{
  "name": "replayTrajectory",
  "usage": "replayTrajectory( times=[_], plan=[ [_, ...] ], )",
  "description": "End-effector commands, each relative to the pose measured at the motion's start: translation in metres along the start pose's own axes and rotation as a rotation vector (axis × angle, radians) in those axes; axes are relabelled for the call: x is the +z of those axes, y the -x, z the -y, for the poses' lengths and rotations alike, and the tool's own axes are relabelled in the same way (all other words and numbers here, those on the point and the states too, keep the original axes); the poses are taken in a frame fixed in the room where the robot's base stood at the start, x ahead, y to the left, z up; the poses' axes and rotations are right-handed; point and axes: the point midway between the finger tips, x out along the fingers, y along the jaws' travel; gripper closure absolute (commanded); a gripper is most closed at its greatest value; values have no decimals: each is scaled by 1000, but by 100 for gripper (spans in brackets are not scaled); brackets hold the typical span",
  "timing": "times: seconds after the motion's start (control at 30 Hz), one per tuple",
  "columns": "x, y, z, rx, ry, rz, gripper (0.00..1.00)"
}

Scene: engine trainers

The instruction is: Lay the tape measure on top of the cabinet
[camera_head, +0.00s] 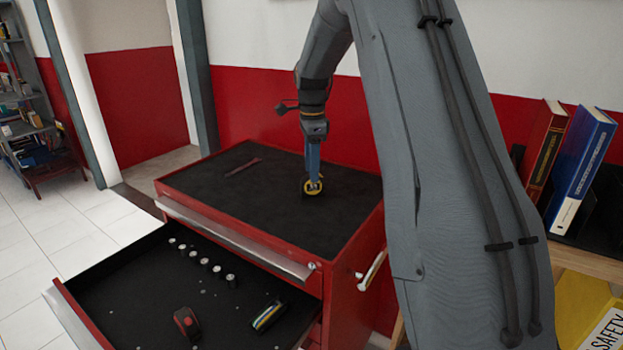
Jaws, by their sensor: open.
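The cabinet (200,184) is red with a black top mat, and its top drawer is pulled open. A small round yellow-and-black thing, seemingly the tape measure (314,187), is on the cabinet top near its right part. My gripper (312,176) points down right at it, with its jaws open. The blue fingers partly cover it, and I cannot tell whether they touch it.
A thin dark red tool (244,166) lies on the cabinet top's left part. The open drawer (135,285) holds several small metal sockets (205,262), a red-and-black item (186,322) and a striped item (268,316). Books (580,170) stand at right.

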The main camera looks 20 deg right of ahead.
Motion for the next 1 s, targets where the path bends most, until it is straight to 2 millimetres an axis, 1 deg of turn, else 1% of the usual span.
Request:
replayTrajectory(
  times=[0.03,0.2,0.3,0.4,0.6,1.0],
  plan=[
    [0,10,2,-6,0,0,56],
    [0,45,2,-5,0,0,56],
    [0,63,1,-3,0,0,56],
    [0,75,1,-2,0,0,56],
    [0,87,0,0,0,0,56],
    [0,88,0,0,0,0,56]
  ],
)
